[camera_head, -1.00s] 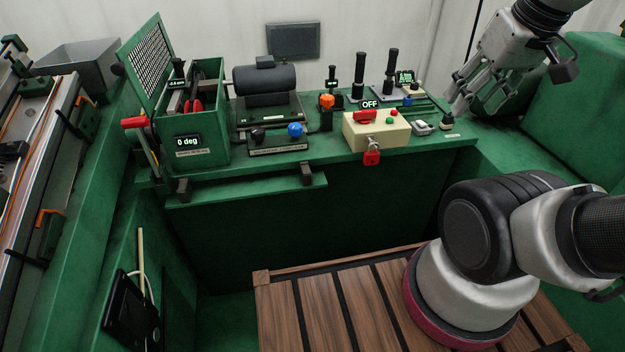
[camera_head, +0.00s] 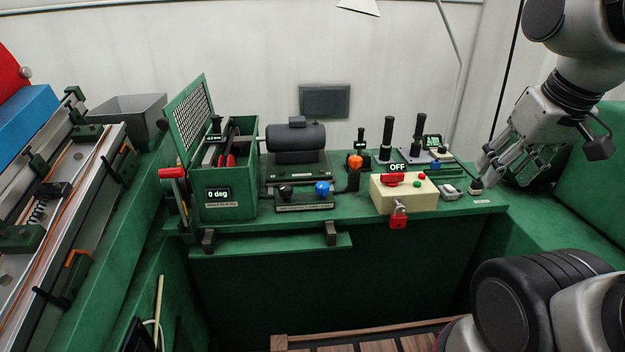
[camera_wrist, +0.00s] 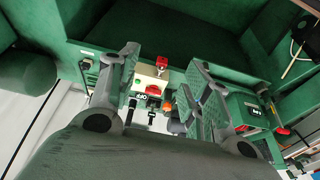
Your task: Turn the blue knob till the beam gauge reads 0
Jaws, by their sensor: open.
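A round blue knob (camera_head: 322,188) sits on a low labelled block at the front of the green bench, beside a black knob (camera_head: 286,192). Several small displays stand on the bench: one on the left box (camera_head: 214,137), one by an orange knob (camera_head: 361,145), and a green-lettered one (camera_head: 433,141) at the right. I cannot tell which is the beam gauge, and the small digits are too blurred to read surely. My gripper (camera_head: 503,170) is open and empty above the bench's right end, well right of the blue knob. Its spread fingers show in the wrist view (camera_wrist: 163,60).
A cream box (camera_head: 405,198) reading OFF has a red padlock (camera_head: 398,217). A dark motor (camera_head: 296,137) stands behind the blue knob. The green box (camera_head: 228,200) reads 0 deg and has a raised mesh lid and red-handled lever (camera_head: 172,173). Upright black handles (camera_head: 387,138) stand behind the cream box.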

